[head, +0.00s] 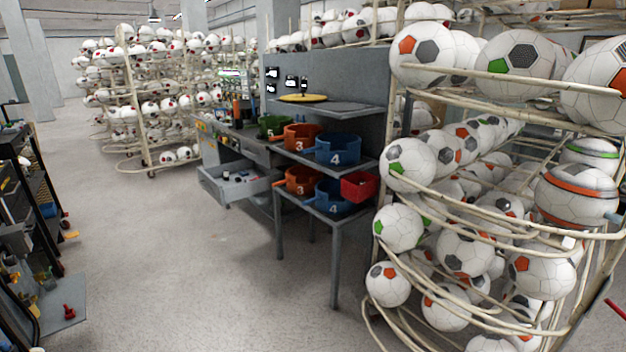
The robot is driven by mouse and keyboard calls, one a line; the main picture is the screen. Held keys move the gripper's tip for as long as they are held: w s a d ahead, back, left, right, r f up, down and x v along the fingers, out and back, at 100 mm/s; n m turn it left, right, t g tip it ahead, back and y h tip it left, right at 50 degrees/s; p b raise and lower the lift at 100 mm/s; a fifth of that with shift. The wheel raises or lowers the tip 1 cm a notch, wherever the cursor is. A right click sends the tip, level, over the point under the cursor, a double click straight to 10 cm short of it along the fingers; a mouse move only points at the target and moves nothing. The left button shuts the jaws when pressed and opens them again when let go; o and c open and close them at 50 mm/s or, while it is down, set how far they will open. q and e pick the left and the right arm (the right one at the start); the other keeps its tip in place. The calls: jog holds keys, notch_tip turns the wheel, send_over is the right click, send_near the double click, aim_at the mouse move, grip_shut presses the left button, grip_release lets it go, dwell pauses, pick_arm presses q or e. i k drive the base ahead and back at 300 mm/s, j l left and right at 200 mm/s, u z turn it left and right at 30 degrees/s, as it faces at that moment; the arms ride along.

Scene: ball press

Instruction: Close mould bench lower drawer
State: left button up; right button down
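A grey work bench (245,140) stands mid-picture, beyond a grey shelf table. A grey drawer (232,188) low on the bench is pulled out toward the aisle, with a few small items inside. Part of the bench front is hidden by the shelf table. Neither of my grippers is in the head view.
The grey table (338,225) in front holds orange moulds (301,137), blue moulds (338,149) and a red bin (360,186). Ball racks (500,190) fill the right; another rack (150,100) stands behind. Dark shelving (25,220) lines the left. The floor (185,260) between is clear.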

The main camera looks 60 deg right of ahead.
aim_at(233, 188)
jog(key=z, duration=1.3)
jog(key=i+j, duration=0.05)
jog(key=i, duration=0.05)
